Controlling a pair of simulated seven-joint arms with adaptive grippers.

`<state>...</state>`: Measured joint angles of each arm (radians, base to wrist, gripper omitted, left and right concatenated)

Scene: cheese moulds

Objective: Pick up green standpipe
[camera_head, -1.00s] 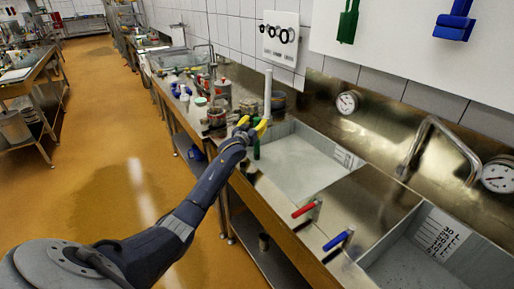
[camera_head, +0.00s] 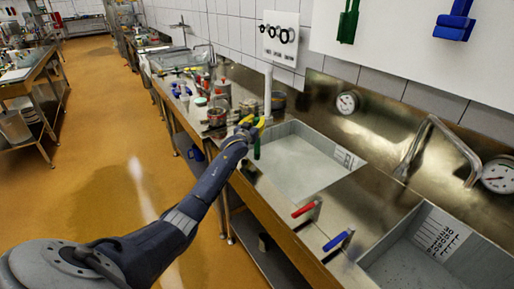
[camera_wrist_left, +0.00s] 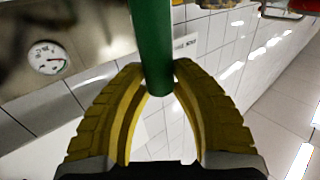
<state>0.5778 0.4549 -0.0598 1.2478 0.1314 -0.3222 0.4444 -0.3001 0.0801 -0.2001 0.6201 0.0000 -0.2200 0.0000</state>
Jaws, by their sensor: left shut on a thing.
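The green standpipe (camera_head: 257,149) is upright at the left end of the near-middle sink basin, seen small in the head view. My left gripper (camera_head: 252,124), with yellow fingers, is shut on it near its upper part. In the left wrist view the green standpipe (camera_wrist_left: 152,45) runs between the two curved yellow fingers of my left gripper (camera_wrist_left: 160,88), which touch it on both sides. I cannot tell from the frames whether its lower end is clear of the bench. My right gripper is not in view.
A sink basin (camera_head: 300,165) lies right of the gripper, with a second basin (camera_head: 425,265) nearer. A red handle (camera_head: 305,209) and a blue handle (camera_head: 338,240) stick out at the bench front. A pale upright pipe (camera_head: 268,92) stands behind the gripper, with jars and tools crowded to its left.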

